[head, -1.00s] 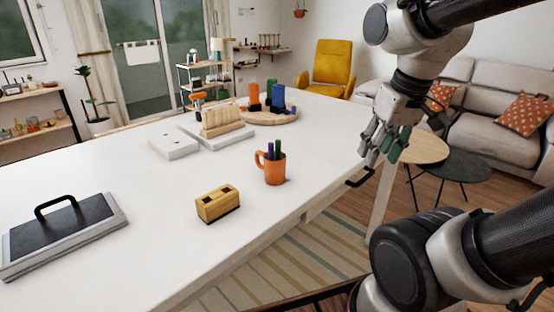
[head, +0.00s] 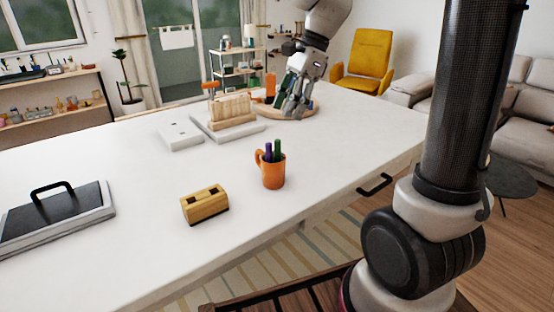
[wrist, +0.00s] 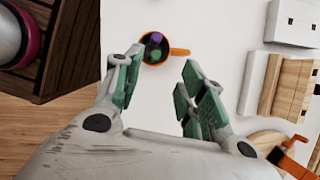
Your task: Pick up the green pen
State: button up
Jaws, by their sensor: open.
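The green pen (head: 277,150) stands upright in the orange mug (head: 273,172) beside a purple pen (head: 267,151). The mug is on the white table, its handle to the left in the head view. In the wrist view the mug (wrist: 141,48) is at the top, seen from above, with the green pen (wrist: 152,56) and the purple pen (wrist: 156,38) inside. My gripper (head: 292,116) is open and empty above the table, behind and to the right of the mug in the head view. In the wrist view its fingers (wrist: 155,90) are spread apart, short of the mug.
A wooden two-hole block (head: 205,204) stands left of the mug. A wooden rack (head: 232,109) on a white base and a round wooden tray (head: 290,112) are at the back. The white table (head: 120,165) has clear room between.

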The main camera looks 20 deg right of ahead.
aim_at(278, 140)
jog(key=shift+m, duration=0.3)
jog(key=x, duration=0.7)
jog(key=shift+s+f, duration=0.3)
jog(key=shift+f, duration=0.15)
grip_shut()
